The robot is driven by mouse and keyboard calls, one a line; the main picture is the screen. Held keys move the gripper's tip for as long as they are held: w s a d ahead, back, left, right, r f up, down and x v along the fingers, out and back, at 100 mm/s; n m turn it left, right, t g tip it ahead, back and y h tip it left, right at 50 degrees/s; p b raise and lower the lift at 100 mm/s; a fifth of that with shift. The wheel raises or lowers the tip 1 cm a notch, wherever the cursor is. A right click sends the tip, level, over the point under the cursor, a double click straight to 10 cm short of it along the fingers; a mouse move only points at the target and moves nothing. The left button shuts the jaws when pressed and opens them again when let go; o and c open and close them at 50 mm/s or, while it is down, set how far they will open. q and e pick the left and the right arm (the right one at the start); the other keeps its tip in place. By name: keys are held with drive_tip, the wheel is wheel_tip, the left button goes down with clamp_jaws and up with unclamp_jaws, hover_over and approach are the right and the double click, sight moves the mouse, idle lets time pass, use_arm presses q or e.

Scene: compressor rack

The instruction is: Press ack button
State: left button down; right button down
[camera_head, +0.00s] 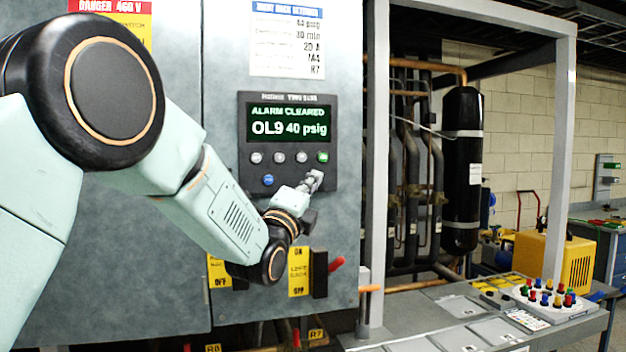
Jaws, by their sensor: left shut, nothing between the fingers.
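The controller panel (244,140) is a dark unit on the grey cabinet door. Its green screen (289,122) reads "ALARM CLEARED" and "OL9 40 psig". Below the screen is a row of small round buttons: grey ones (279,157) and a green one (322,157) at the right end. A blue button (268,180) sits lower left. The button labels are too small to read, so I cannot tell which is ack. My left gripper (316,176) is shut and empty, its tips just below the green button. I cannot tell whether they touch the panel. My right gripper is out of view.
Below my left wrist are yellow switch labels (299,271) and a red handle (337,264). Right of the cabinet are a grey frame post (377,160), pipes and a black cylinder (462,160). A bench at lower right bears a box of coloured knobs (556,308).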

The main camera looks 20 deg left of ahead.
use_arm(q)
drive_tip(key=shift+s+d+f+b, duration=0.1)
drive_tip(key=shift+s+d+b, duration=0.25)
drive_tip(key=shift+s+d, duration=0.2)
drive_tip(key=shift+s, duration=0.15)
drive_tip(key=s+d, duration=0.1)
drive_tip(key=s+b, duration=0.1)
drive_tip(key=s+d, duration=0.1)
drive_tip(key=s, duration=0.1)
drive_tip(key=shift+d+b, duration=0.3)
drive_tip(key=shift+b, duration=0.05)
drive_tip(key=shift+w, duration=0.15)
idle(0.3)
